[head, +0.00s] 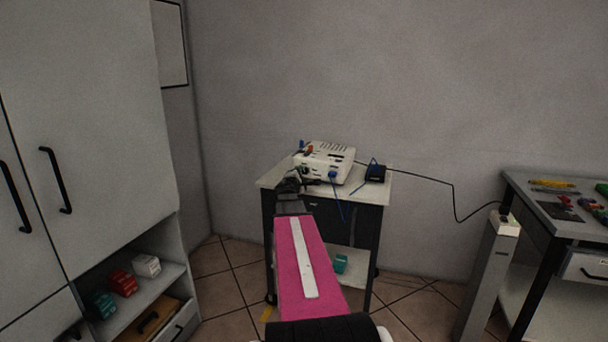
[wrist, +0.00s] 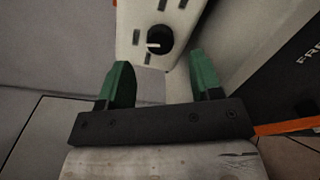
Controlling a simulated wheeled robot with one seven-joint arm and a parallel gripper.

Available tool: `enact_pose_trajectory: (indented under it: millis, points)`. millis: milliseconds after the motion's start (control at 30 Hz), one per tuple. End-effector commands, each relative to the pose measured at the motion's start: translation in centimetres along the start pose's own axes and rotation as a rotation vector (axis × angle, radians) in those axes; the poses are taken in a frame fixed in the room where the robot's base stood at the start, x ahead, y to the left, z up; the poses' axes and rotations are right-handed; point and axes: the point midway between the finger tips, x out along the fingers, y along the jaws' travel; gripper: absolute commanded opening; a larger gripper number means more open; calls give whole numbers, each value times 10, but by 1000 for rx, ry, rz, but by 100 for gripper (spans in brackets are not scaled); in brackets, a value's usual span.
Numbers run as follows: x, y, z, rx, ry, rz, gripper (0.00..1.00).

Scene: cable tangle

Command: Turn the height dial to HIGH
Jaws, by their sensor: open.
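The dial (wrist: 161,39) is a round black knob with a white pointer, on a white panel (wrist: 134,13) with several dark slots. In the wrist view the pointer points left. I cannot read any HIGH mark. My gripper (wrist: 160,74) is open, with green fingertips on either side below the dial. The dial lies beyond the tips, roughly centred between them, and nothing is between the fingers. In the head view a white device (head: 325,163) stands on a small cart, and my gripper (head: 291,184) is at its left front. The dial cannot be made out there.
The cart top (head: 374,192) also holds a small dark box (head: 375,173). A black cable (head: 430,182) runs right to a grey post (head: 487,275). A workbench with tools (head: 560,206) stands at right, a cabinet (head: 90,110) at left. A dark lettered surface (wrist: 285,75) is right in the wrist view.

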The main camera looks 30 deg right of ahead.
Motion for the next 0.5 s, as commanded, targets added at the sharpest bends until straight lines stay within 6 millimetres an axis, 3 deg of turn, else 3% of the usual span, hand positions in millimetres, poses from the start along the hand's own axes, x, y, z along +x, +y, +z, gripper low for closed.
enact_pose_trajectory:
  millis: [33, 200, 500]
  points:
    - [14, 0, -2, 0, -1, 0, 59]
    - [38, 0, -1, 0, -1, 0, 59]
    - [46, 0, 0, 1, 0, 0, 59]
